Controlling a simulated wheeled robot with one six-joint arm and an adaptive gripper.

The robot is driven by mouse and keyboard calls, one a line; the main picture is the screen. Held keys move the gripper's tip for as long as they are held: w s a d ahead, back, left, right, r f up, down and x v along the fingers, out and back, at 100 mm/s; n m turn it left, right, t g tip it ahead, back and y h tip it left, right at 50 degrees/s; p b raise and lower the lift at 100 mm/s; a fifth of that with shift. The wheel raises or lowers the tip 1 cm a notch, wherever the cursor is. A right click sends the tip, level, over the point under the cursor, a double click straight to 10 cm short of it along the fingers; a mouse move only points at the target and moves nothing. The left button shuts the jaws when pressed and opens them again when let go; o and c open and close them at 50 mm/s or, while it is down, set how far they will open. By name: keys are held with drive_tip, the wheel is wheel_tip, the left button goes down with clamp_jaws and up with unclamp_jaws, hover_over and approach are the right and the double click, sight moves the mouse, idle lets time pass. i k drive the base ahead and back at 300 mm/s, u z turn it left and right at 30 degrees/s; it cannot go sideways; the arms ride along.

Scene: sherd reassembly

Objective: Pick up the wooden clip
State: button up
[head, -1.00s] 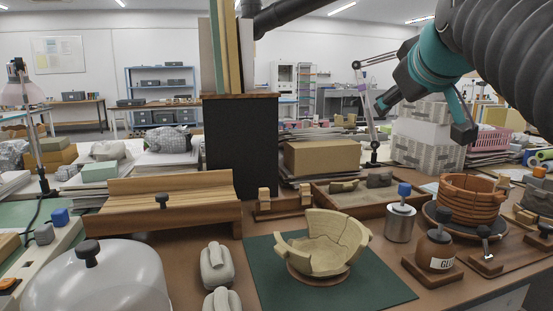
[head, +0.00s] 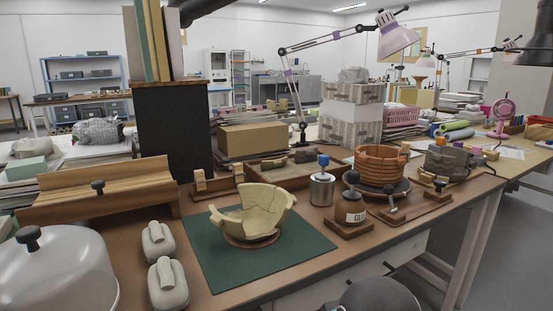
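Two small light-wood pieces that look like clips stand in a low wooden rack (head: 220,190) behind the green mat. The left wooden clip (head: 200,181) is at the rack's left end, and the right wooden clip (head: 239,173) is at its right end. Both look upright and nothing touches them from above. My gripper is not in view, so its state does not show.
A broken tan bowl (head: 262,212) sits on the green mat (head: 300,257) in front of the rack. A wooden trough (head: 100,193) stands left, a glue bottle (head: 352,208) and coiled pot (head: 380,165) right.

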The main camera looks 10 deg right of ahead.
sight(404, 150)
drive_tip(key=u, duration=2.55)
drive_tip(key=k, duration=1.6)
drive_tip(key=z, duration=2)
